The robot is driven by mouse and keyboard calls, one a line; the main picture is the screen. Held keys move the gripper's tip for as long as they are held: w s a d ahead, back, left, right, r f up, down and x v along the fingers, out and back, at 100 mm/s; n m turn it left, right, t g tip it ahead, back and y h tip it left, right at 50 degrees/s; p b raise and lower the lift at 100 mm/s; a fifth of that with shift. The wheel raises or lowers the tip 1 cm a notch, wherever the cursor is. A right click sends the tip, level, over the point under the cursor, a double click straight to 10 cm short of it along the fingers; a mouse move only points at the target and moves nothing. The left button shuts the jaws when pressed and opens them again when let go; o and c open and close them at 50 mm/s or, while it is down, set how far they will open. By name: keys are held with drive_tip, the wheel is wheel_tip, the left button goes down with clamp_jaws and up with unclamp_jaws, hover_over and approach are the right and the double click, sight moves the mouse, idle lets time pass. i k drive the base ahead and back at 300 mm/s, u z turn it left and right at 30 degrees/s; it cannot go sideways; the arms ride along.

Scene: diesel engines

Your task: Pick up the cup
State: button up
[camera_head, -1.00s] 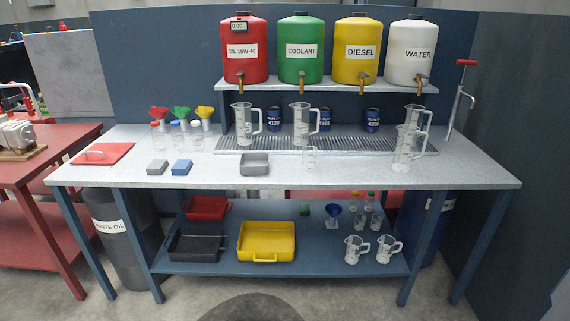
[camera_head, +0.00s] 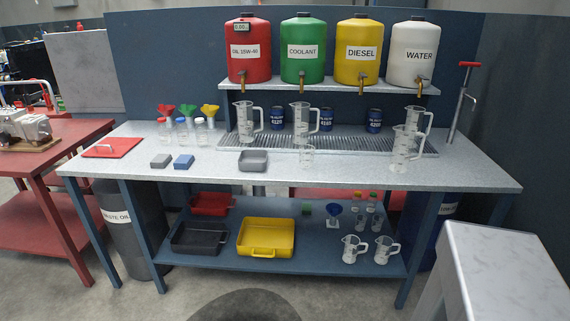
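A small clear cup (camera_head: 307,155) stands upright near the middle of the grey workbench top (camera_head: 350,176), in front of the ribbed drip tray. Faint graduation marks show on it. Larger clear jugs with handles stand behind it (camera_head: 300,118), at the left (camera_head: 245,119) and at the right (camera_head: 405,150). Smaller clear jugs (camera_head: 353,249) stand on the lower shelf. My gripper is not in view.
A grey tray (camera_head: 253,161) lies left of the cup. Red, green, yellow and white tanks (camera_head: 302,50) stand on the upper shelf. A light-grey block-like surface (camera_head: 495,265) stands at the lower right. Open floor (camera_head: 200,290) lies before the bench.

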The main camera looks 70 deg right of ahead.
sight(307, 156)
drive_tip(key=z, duration=0.6)
drive_tip(key=k, duration=0.15)
drive_tip(key=u, duration=2.05)
drive_tip(key=k, duration=1.7)
drive_tip(key=z, duration=0.75)
drive_tip(key=i, duration=0.2)
drive_tip(key=u, duration=0.15)
